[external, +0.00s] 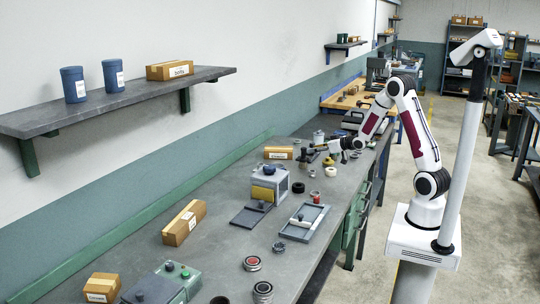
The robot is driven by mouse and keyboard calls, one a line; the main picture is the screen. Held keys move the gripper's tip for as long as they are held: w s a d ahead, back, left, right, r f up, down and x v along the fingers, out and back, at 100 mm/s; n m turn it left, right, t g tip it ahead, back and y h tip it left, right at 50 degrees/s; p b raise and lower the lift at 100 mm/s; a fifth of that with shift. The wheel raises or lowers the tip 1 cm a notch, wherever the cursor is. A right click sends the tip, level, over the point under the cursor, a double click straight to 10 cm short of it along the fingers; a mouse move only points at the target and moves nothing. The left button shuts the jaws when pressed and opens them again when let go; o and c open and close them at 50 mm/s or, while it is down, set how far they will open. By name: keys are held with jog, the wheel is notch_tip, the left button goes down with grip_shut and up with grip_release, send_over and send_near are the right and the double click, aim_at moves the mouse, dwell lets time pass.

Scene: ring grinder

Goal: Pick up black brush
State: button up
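My gripper (333,147) is over the far part of the grey workbench (225,225), low above its top and pointing left. It is dark and small in this view, so I cannot tell whether it is open or shut. A small yellowish piece (320,148) and a dark item (304,155) show just left of its fingertips. I cannot make out whether either is part of the black brush, or whether the gripper touches them. No black brush can be told clearly elsewhere on the bench.
A grey box-shaped machine (270,184) stands left of the gripper, with a shallow tray (304,222) in front. Small rings (331,172) lie near the gripper. Cardboard boxes (184,222) stand along the bench. A wall shelf (130,97) holds blue containers (74,85).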

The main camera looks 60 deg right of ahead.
aim_at(304, 148)
jog(key=shift+w, duration=0.15)
jog(key=shift+x, duration=1.2)
jog(key=shift+d+f, duration=0.1)
jog(key=shift+d+r+x, duration=0.1)
jog(key=shift+x, duration=1.15)
jog(key=shift+d+r+x, duration=0.1)
jog(key=shift+d+x, duration=0.05)
jog(key=shift+x, duration=1.15)
grip_shut()
